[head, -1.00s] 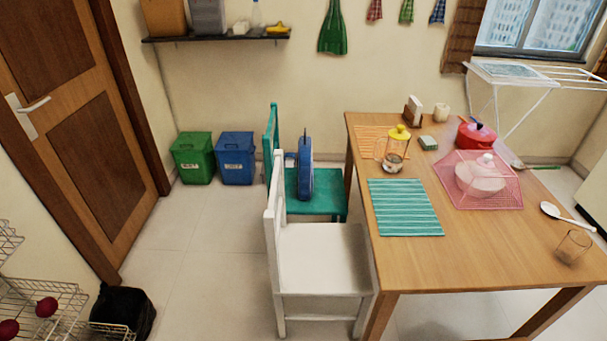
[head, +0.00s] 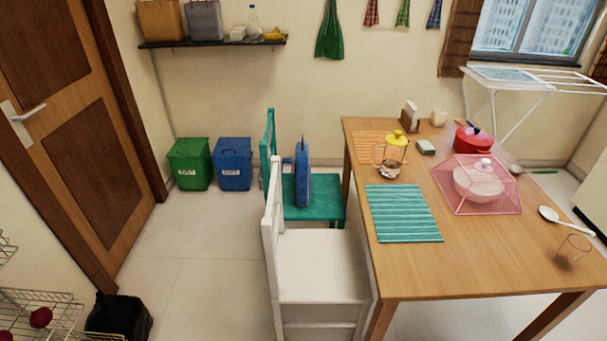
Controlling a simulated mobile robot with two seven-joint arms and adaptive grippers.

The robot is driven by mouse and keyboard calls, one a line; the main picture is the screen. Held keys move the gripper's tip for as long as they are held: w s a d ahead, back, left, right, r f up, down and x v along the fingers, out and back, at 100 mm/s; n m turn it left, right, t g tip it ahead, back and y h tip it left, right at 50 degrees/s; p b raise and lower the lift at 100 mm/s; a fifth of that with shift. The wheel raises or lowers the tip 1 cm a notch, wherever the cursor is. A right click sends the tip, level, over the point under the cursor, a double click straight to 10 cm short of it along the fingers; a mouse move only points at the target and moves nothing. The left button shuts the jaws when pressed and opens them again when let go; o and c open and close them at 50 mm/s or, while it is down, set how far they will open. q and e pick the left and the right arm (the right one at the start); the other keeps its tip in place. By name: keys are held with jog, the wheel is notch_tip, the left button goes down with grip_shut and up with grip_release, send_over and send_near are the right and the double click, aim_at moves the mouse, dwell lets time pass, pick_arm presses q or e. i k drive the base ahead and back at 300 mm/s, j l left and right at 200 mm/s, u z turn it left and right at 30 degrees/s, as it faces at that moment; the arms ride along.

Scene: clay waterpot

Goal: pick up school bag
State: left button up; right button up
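A blue school bag (head: 303,178) stands upright on the seat of the green chair (head: 325,207), seen nearly edge-on. The green chair stands at the far left end of the wooden table, behind the white chair (head: 315,268). The white chair's back partly covers the green chair. Neither of my grippers shows in the head view.
The wooden table (head: 480,255) with dishes fills the right side. A green bin (head: 189,165) and a blue bin (head: 232,165) stand by the back wall. A black bag (head: 118,315) and a wire rack (head: 45,312) are at lower left. Floor between door and chairs is clear.

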aim_at(302, 168)
jog(key=i+z, duration=0.15)
jog(key=i, duration=0.25)
jog(key=i+j+z, duration=0.15)
jog(key=i, duration=0.3)
